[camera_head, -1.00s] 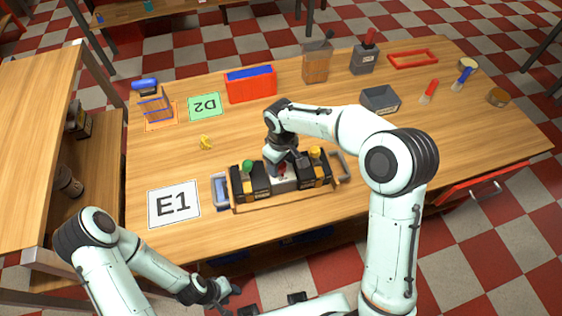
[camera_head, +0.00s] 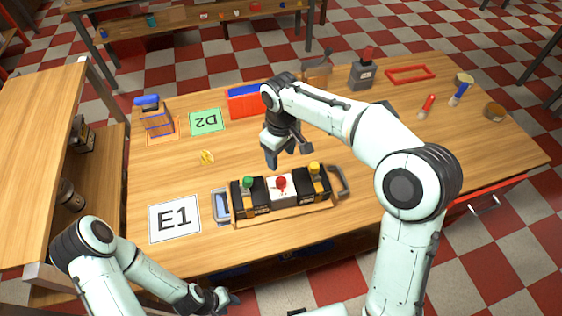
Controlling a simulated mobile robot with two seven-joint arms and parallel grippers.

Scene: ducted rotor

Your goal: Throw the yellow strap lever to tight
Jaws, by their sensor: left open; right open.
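A handled tray (camera_head: 285,208) on the table holds a row of dark blocks and a white block. A yellow-topped lever or knob (camera_head: 314,168) stands on the dark block at the tray's right end. I cannot tell its setting. A red knob (camera_head: 281,183) is on the white middle block, and a green knob (camera_head: 247,183) is on the left block. My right gripper (camera_head: 284,160) is open and empty, pointing down above and behind the red knob, left of the yellow one. My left gripper (camera_head: 230,300) is open, low near the table's front edge, away from the tray.
A small yellow part (camera_head: 207,157) lies behind the tray. An E1 card (camera_head: 174,218) lies left of the tray and a D2 card (camera_head: 206,121) farther back. A red bin (camera_head: 243,103) stands at the back. The table right of the tray is partly hidden by my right arm.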

